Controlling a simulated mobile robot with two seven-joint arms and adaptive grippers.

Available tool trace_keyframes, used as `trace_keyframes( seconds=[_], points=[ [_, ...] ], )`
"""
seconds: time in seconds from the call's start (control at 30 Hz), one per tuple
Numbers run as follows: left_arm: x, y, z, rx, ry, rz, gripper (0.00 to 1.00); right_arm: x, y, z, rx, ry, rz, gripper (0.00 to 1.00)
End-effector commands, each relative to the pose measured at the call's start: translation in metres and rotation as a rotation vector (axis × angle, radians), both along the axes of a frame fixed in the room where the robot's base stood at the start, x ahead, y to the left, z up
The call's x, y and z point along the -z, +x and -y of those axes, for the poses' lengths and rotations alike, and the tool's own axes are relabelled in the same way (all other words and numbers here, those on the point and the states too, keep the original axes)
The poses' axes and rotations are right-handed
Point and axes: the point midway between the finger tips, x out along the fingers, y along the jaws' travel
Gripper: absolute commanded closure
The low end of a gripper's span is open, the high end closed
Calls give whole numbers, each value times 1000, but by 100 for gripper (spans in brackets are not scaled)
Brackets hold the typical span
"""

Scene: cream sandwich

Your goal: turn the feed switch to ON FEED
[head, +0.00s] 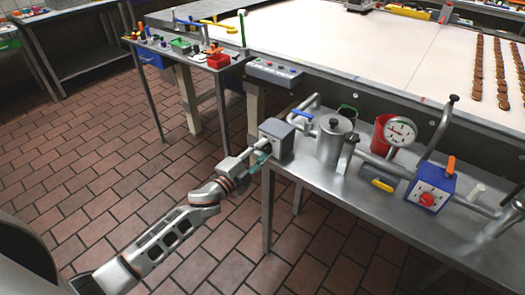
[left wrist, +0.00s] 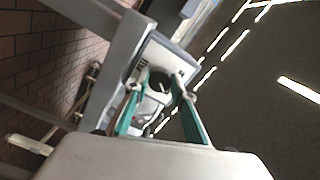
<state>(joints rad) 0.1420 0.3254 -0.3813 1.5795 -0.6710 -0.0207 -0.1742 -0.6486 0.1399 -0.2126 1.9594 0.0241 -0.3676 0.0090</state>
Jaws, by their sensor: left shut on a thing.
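The feed switch appears to be the grey box (head: 277,139) at the left end of the steel side table. In the left wrist view its pale face (left wrist: 179,57) carries a round black knob (left wrist: 160,82). My left gripper (head: 264,158) reaches the box from the left. Its teal fingers (left wrist: 160,98) stand on either side of the knob and are shut on it. The knob's marks and the ON FEED label are too small to read, so I cannot tell its setting. My right gripper is not in view.
The steel table (head: 337,184) also holds a metal pot (head: 333,141), a red container (head: 381,135), a dial gauge (head: 400,132) and a blue box with a red knob (head: 430,191). A white conveyor (head: 350,45) runs behind. The brick floor (head: 90,170) at left is clear.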

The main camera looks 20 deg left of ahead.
Motion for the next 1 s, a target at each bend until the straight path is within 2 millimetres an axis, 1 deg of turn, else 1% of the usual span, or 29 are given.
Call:
trace_keyframes(
  seconds=[0.43, 0.47, 0.5, 0.53, 0.87, 1.0],
  points=[
    [0, 0, 1, 1, 11, 4, 97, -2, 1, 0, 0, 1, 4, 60],
    [0, 0, 1, 1, 11, 4, 70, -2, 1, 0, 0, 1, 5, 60],
    [0, 0, 1, 1, 11, 4, 60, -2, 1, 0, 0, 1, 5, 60],
    [0, 0, 1, 1, 11, 3, 59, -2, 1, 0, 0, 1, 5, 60],
    [0, -1, 0, 0, 9, 3, 59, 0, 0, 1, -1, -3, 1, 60],
    [1, -11, -4, 1, 10, 2, 59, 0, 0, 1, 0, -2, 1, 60]
  ],
)
